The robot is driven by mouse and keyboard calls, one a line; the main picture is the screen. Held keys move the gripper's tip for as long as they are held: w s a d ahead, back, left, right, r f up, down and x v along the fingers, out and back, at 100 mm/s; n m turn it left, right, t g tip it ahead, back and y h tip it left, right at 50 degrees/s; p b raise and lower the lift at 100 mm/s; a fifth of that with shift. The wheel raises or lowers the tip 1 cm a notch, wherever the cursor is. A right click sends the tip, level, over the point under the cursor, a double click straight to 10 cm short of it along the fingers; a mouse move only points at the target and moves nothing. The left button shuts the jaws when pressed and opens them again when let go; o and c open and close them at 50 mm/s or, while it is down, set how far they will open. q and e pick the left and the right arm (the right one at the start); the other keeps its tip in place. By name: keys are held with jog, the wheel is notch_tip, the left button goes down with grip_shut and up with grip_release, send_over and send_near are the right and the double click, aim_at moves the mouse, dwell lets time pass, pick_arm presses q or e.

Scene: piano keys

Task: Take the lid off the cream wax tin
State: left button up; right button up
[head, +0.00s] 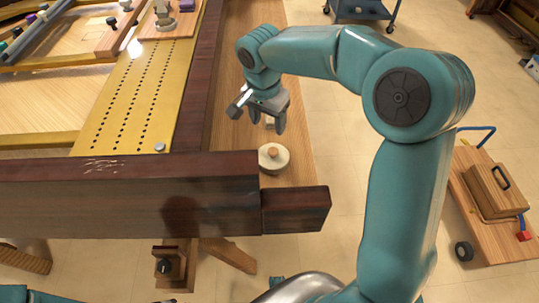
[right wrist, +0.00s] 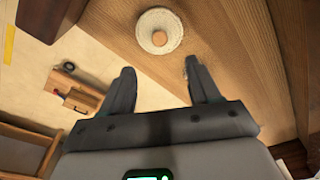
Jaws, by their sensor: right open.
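The cream wax tin (head: 274,157) is a round, pale tin with a wooden knob on top. It sits on the wooden board close to the dark beam's corner. The lid (right wrist: 150,25) shows from above in the right wrist view, with its orange-brown knob (right wrist: 159,39) in the middle; the tin's sides are hardly seen there. My right gripper (head: 268,124) is open and empty, just behind the tin in the head view and apart from it. In the right wrist view its two fingers (right wrist: 160,72) are spread, with the tin beyond their tips. My left gripper is out of view.
A dark wooden beam (head: 130,190) runs across in front of the tin, and another runs back on its left. A yellow perforated plate (head: 130,105) lies further left. A wooden cart with a box (head: 497,190) stands on the floor at right. The board behind the gripper is partly clear.

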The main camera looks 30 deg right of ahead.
send_over(273, 150)
jog(key=a, duration=0.1)
jog(key=f, duration=0.5)
jog(key=s+f, duration=0.1)
jog(key=f, duration=0.1)
jog(key=shift+a+f+b, duration=0.1)
jog(key=shift+f+b, duration=0.2)
jog(key=shift+f, duration=0.1)
jog(key=f, duration=0.3)
jog(key=d+f, duration=0.1)
jog(key=f, duration=0.1)
jog(key=shift+w+f, duration=0.2)
jog(key=shift+w, duration=0.2)
jog(key=c, duration=1.1)
jog(key=shift+r, duration=0.15)
